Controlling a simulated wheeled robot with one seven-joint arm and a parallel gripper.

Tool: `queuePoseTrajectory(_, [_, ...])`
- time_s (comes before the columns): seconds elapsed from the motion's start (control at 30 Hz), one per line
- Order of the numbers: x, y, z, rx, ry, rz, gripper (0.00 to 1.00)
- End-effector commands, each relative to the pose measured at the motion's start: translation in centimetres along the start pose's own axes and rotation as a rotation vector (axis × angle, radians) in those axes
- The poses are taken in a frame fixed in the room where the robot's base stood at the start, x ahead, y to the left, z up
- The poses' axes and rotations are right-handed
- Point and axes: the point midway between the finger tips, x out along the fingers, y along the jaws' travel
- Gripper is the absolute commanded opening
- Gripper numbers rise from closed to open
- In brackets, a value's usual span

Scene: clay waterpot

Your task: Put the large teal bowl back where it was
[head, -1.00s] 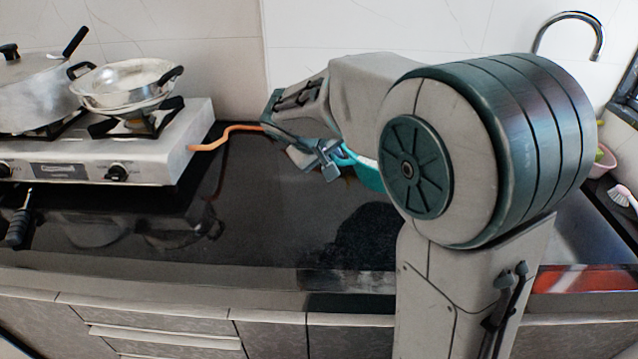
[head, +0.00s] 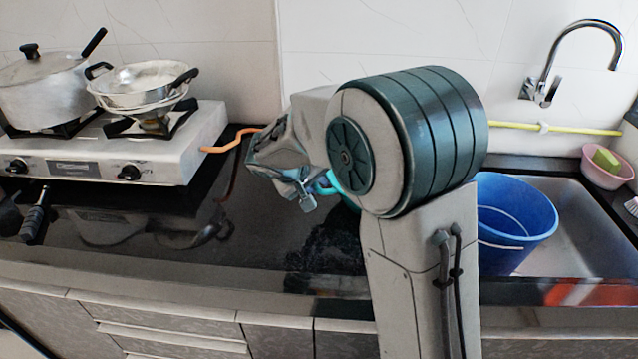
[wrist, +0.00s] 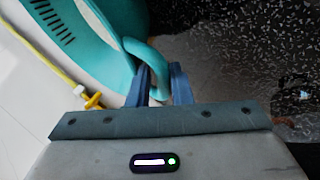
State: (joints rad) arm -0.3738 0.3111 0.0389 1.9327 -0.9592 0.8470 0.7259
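The large teal bowl (wrist: 72,42) fills the upper left of the wrist view, with dark slots in its wall and a looped handle. My gripper (wrist: 160,78) has its blue fingers on both sides of that handle, with no clear gap, so it looks shut on it. In the head view, my gripper (head: 303,196) is over the dark counter, right of the stove. Only a small teal part of the bowl (head: 335,184) shows there; my arm hides the rest. I cannot tell whether the bowl touches the counter.
A stove (head: 105,150) with a lidded pot (head: 42,92) and a pan (head: 142,88) stands left. A blue bucket (head: 515,215) stands in the sink (head: 578,215) at right. A pink basin (head: 605,172) is beyond it. A yellow hose (head: 570,130) runs along the wall. The front counter is clear.

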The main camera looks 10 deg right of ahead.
Motion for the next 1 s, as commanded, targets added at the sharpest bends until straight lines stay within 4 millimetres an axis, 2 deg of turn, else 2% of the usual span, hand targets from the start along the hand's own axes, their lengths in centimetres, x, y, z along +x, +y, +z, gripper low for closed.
queuePoseTrajectory(0.3, [-0.1,0.0,0.0,-0.001,0.001,0.000,0.34])
queuePoseTrajectory(0.43, [-0.9,0.0,-0.1,-0.001,0.003,0.001,0.34])
queuePoseTrajectory(0.57, [-3.2,0.0,-0.2,-0.001,0.006,-0.001,0.34])
queuePoseTrajectory(0.8, [-8.3,0.0,-0.2,0.000,0.006,-0.001,0.34])
queuePoseTrajectory(1.0, [-11.2,0.0,-0.1,0.000,0.003,0.000,0.34])
